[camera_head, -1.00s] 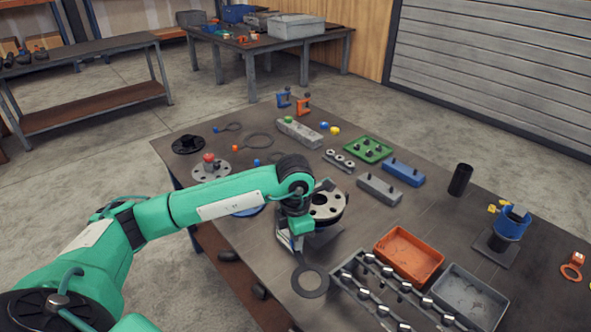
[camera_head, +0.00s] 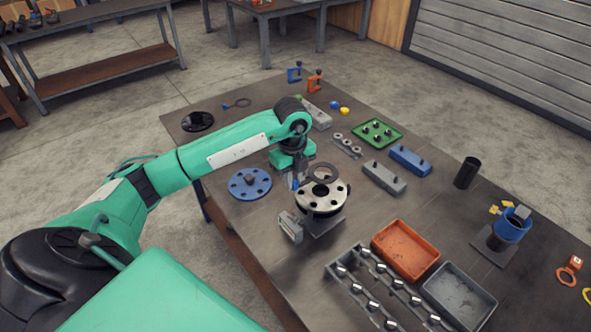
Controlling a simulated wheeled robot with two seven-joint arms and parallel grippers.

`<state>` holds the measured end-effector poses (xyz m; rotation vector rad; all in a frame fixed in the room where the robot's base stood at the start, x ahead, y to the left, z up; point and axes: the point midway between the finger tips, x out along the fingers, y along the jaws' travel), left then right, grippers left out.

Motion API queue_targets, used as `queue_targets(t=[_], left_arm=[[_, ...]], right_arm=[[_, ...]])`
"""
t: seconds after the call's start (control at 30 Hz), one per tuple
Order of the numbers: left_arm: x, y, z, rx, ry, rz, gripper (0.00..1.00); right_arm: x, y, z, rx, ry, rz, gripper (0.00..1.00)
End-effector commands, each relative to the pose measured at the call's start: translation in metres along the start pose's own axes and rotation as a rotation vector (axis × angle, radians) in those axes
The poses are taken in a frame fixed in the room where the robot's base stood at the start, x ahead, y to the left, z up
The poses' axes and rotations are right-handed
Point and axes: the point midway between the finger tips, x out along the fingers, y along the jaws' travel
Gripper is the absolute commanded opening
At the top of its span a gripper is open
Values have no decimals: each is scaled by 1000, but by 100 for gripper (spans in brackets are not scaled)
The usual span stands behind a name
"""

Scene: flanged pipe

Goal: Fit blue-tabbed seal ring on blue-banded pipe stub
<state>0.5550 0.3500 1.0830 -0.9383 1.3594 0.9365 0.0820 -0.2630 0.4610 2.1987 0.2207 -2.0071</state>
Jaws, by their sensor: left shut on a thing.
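My left gripper (camera_head: 296,180) points down just left of and above the flanged pipe stub, shut on the blue tab (camera_head: 294,184) of a dark flat seal ring (camera_head: 322,173). The ring reaches out to the right of the fingers, over the far side of the stub's pale flange (camera_head: 320,197). It appears raised above the flange and not centred on it; the exact gap cannot be told. The flange has a dark central opening and several bolt holes. Any blue band on this stub is not discernible. My right gripper is not in view.
A blue flange disc (camera_head: 250,184) lies left of the stub, and a grey block (camera_head: 291,227) stands in front of it. An orange tray (camera_head: 405,250), grey tray (camera_head: 459,296) and bolt rack (camera_head: 375,291) are at front right. A blue cylinder (camera_head: 511,225) stands further right.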

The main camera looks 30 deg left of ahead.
Motion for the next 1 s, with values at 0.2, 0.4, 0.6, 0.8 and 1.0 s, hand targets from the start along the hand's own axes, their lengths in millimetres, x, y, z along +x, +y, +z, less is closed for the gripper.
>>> queue_targets(t=[0.2,0.4,0.6,0.8,1.0], left_arm=[[6,0,1,-32,1,1,0],[23,1,1,-30,0,2,0],[42,0,1,-29,0,1,0],[50,0,1,-28,0,0,0],[49,0,1,-28,0,0,0]], right_arm=[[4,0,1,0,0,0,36],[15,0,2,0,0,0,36],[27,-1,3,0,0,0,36],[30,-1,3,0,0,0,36],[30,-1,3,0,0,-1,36]])
